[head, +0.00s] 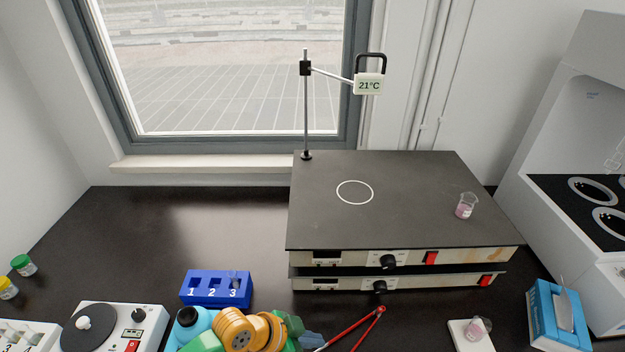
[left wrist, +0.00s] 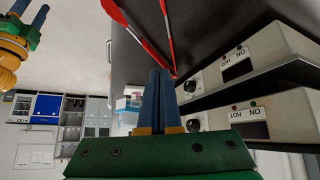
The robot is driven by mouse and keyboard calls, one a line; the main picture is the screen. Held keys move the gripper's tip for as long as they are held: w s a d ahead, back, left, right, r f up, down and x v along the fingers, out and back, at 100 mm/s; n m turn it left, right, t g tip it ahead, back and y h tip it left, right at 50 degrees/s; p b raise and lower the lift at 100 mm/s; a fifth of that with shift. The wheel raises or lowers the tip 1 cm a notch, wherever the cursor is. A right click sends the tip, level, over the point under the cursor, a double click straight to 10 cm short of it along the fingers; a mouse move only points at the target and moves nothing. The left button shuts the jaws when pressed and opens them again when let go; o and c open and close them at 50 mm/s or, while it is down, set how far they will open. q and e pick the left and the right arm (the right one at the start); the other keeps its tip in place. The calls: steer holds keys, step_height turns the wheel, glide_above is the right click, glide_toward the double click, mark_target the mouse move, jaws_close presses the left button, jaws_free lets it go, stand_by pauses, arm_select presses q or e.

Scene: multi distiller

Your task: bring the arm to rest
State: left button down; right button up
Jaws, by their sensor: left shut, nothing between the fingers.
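My left gripper (head: 315,341) is low in the head view, with its orange and green arm around it, just in front of the hotplates. In the left wrist view its blue fingers (left wrist: 160,92) are together with nothing between them. My right gripper (left wrist: 29,12) shows at the top left of the left wrist view, with its two blue fingers apart and nothing seen between them.
Red-handled tongs (head: 366,321) lie close beside the left gripper. Stacked hotplates (head: 400,210) stand behind it, with a beaker (head: 466,206) on top. A blue numbered rack (head: 215,300), a white device (head: 142,326) and a blue box (head: 553,325) stand around.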

arm_select(q)
steer(key=s+a+r+n+y, duration=0.1)
steer(key=s+a+n+y, duration=0.6)
steer(key=s+a+n, duration=0.7)
step_height(320, 180, down, 17)
steer(key=a+m+b, duration=0.2)
steer(key=m+b, duration=0.1)
steer(key=s+a+f+g+b, duration=0.1)
steer(key=s+a+f+b, duration=0.1)
steer(key=s+f, duration=1.1)
step_height(320, 180, down, 2)
steer(key=shift+a+f+g, duration=0.1)
steer(key=shift+a+g, duration=0.2)
steer(key=shift+g, duration=0.1)
arm_select(e)
steer(key=f, duration=0.5)
steer(key=shift+w+d+f, duration=0.1)
steer(key=shift+d, duration=0.15)
